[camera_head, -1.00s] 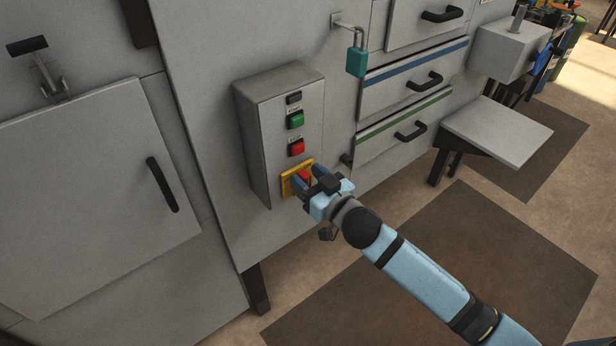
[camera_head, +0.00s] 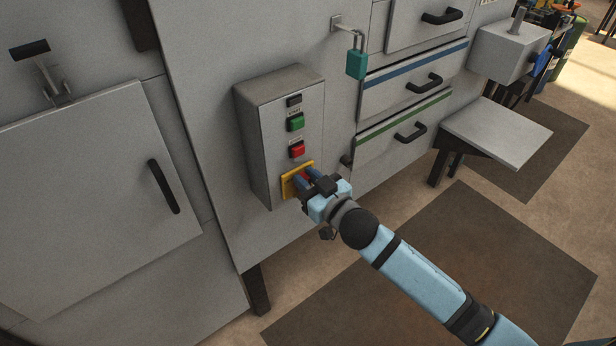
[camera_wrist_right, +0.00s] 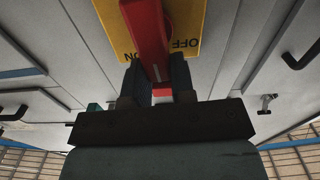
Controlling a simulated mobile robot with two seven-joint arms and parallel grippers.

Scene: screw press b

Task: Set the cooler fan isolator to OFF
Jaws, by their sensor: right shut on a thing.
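The cooler fan isolator is a red handle on a yellow plate (camera_head: 290,186) low on the grey control box (camera_head: 287,130). In the right wrist view the red handle (camera_wrist_right: 146,35) stands in front of the yellow plate (camera_wrist_right: 188,30), where the letters OFF show at the right and ON lower down, both upside down. My right gripper (camera_head: 308,179) is at the plate and shut on the red handle, with a dark finger on each side of it. In the head view the fingers hide most of the handle. My left gripper is not in view.
Above the isolator are a red button (camera_head: 297,149) and a green button (camera_head: 295,122). A teal padlock (camera_head: 357,64) hangs at the upper right. Drawers with black handles (camera_head: 411,134) and a grey shelf (camera_head: 497,132) are to the right.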

